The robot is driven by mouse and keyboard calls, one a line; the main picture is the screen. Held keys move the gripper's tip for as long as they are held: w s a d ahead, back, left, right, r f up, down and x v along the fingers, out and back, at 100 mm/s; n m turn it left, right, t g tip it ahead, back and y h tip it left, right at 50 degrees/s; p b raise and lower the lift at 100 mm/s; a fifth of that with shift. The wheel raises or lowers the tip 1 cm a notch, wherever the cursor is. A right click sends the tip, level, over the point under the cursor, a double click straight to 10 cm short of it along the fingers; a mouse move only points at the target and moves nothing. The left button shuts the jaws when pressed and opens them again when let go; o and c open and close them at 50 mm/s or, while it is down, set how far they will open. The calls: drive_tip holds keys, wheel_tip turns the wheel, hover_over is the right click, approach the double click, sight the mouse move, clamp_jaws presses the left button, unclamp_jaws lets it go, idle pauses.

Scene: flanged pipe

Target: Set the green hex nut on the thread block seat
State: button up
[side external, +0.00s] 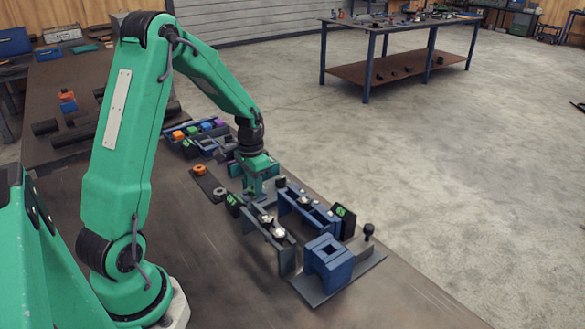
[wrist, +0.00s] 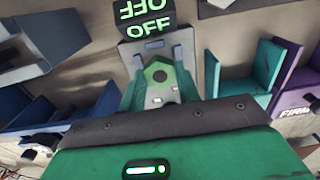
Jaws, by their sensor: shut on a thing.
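My gripper (side external: 257,188) is low over the bench in the side view, among the fixtures. In the side view the nut is too small or hidden to make out. I cannot tell for sure which part is the thread block seat.
A black block reading OFF (wrist: 146,38) stands just beyond the fingers. Blue rail fixtures (side external: 308,208) and a blue block (side external: 327,262) stand to the right in the side view. A dark strip with an orange nut (side external: 199,169) and a grey nut (side external: 220,192) lies left.

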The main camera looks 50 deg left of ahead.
drive_tip(key=shift+f, duration=0.45)
idle(0.9)
drive_tip(key=o, duration=1.5)
drive_tip(key=shift+r, duration=3.5)
drive_tip(key=shift+d+r, duration=0.1)
